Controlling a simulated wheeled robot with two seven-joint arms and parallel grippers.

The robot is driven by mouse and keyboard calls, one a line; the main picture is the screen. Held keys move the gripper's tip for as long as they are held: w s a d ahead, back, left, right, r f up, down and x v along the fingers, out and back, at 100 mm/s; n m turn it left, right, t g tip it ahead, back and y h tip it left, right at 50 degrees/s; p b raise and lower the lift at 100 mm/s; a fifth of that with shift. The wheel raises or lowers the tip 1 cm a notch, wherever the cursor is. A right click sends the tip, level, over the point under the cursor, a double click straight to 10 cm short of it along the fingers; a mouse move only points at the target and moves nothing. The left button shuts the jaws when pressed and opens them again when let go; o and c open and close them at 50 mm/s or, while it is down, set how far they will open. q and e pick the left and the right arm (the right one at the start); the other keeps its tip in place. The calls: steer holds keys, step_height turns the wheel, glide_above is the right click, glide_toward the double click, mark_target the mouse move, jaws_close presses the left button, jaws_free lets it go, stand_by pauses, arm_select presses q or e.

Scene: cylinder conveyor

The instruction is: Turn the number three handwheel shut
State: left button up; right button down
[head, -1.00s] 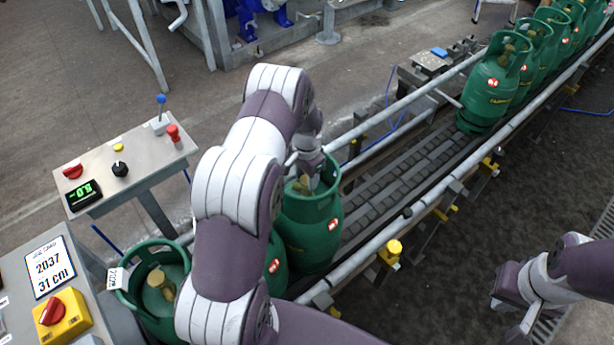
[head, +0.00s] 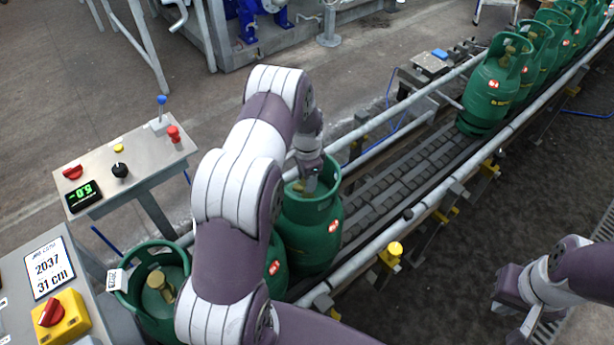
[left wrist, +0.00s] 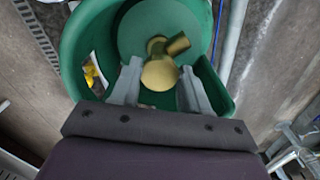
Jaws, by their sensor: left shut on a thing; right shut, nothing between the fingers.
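A green gas cylinder (head: 310,232) stands upright on the conveyor, and my left gripper (head: 309,184) reaches down inside its collar. In the left wrist view, a brass handwheel (left wrist: 160,74) with a side outlet sits between the two fingers of my left gripper (left wrist: 160,88), which is shut on it. The green collar (left wrist: 72,50) surrounds the fingers. I cannot read a number three on this cylinder or handwheel. My right gripper (head: 522,318) is shut and empty, low at the right, away from the cylinders.
Another cylinder (head: 276,268) is partly hidden by my left arm. A tagged cylinder (head: 150,300) stands at lower left. Several more queue at upper right on the conveyor (head: 395,190). A control panel (head: 130,160) with a green display (head: 83,195) stands at left.

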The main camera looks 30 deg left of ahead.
arm_select(q)
steer(key=o, duration=1.1)
steer(key=shift+c, duration=0.2)
steer(key=shift+r, duration=0.15)
step_height(320, 180, up, 12)
steer(key=b, duration=0.1)
steer(key=shift+r, duration=0.25)
